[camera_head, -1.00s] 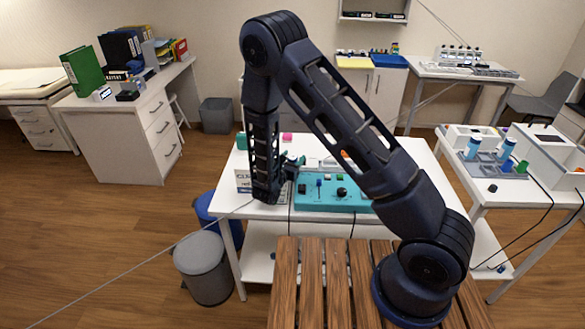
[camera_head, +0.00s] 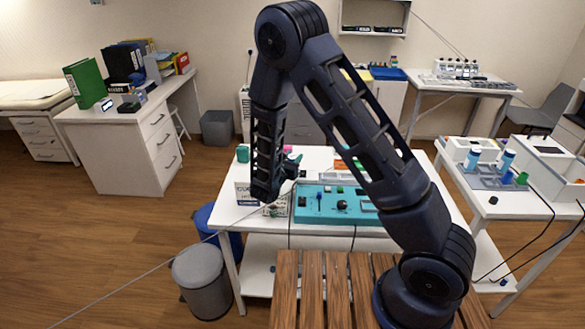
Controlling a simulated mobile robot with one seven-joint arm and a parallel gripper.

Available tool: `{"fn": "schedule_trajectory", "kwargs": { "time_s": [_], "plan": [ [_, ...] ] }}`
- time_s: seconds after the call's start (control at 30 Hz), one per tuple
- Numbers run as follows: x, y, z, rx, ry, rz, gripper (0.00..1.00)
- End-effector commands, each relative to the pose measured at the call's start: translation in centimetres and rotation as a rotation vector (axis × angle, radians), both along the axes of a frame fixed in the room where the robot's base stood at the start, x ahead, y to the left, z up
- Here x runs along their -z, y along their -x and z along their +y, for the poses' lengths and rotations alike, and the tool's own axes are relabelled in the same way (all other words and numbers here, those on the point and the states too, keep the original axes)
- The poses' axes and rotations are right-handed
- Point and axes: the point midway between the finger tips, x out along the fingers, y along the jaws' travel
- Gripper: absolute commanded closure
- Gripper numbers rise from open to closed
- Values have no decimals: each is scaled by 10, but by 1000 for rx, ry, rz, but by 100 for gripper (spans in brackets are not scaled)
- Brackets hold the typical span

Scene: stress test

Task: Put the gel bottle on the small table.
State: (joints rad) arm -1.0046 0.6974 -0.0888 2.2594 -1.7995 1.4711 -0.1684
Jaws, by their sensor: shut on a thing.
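My gripper (camera_head: 289,173) shows small and dark at the end of my forearm, over the left part of the white table, beside the teal control panel. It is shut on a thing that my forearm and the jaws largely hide. Small teal parts show at the jaws, but I cannot tell whether they belong to the held thing or the gripper. I cannot make out the gel bottle for certain. The white table (camera_head: 262,225) in front has a lower shelf. A second white table (camera_head: 535,208) stands at the right; I cannot tell which is the small table.
The teal control panel (camera_head: 322,203), a white box (camera_head: 243,193) and a teal item (camera_head: 242,153) occupy the front table. Blue bottles (camera_head: 472,159) and trays stand on the right table. A grey bin (camera_head: 202,280) and blue bin (camera_head: 212,226) stand left. Floor farther left is clear.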

Motion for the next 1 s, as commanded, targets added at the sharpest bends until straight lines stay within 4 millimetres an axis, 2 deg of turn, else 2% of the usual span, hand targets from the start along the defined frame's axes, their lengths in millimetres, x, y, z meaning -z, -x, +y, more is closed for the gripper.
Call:
{"fn": "schedule_trajectory", "kwargs": {
  "time_s": [0.03, 0.2, 0.5, 0.73, 0.87, 1.0],
  "plan": [
    [-12, 0, 0, 0, -5, -3, 93],
    [-48, 0, 0, 0, -5, -4, 93],
    [-103, 0, 0, 0, -3, -2, 93],
    [-129, 0, 0, 0, -2, -2, 93],
    [-135, -2, -1, 0, -1, -1, 93],
    [-135, -15, -11, 2, 0, -1, 93]
  ]
}}
